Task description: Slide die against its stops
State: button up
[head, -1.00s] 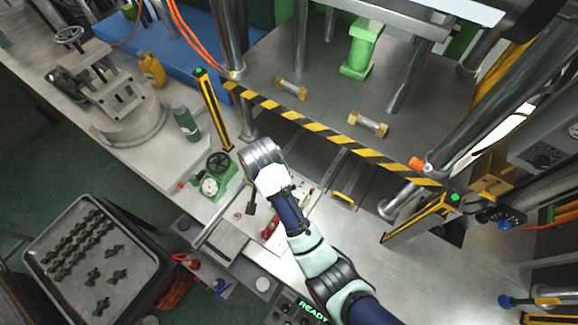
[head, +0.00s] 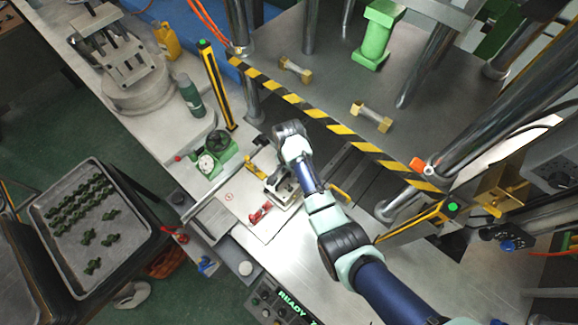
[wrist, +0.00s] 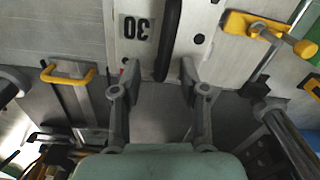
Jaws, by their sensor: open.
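The die (wrist: 138,35) is a light metal block marked 30 with a dark bar handle on it, at the top of the wrist view. In the head view the die (head: 282,187) sits on the pale plate beside my wrist, partly covered by the arm. My gripper (wrist: 160,70) is open and empty. Its two fingertips are at the die's near edge in the wrist view, one on each side of the dark bar's end; I cannot tell whether they touch. The head view hides the fingers behind the wrist.
A yellow clamp (wrist: 265,28) is right of the die, and a yellow handle (wrist: 67,75) is left. A red clamp (head: 260,214) is at the plate's front. A striped bar (head: 335,128) crosses the press front. A green gauge (head: 213,155) stands left.

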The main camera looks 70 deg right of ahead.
jog(key=shift+f, duration=0.15)
grip_shut()
dwell(0.5)
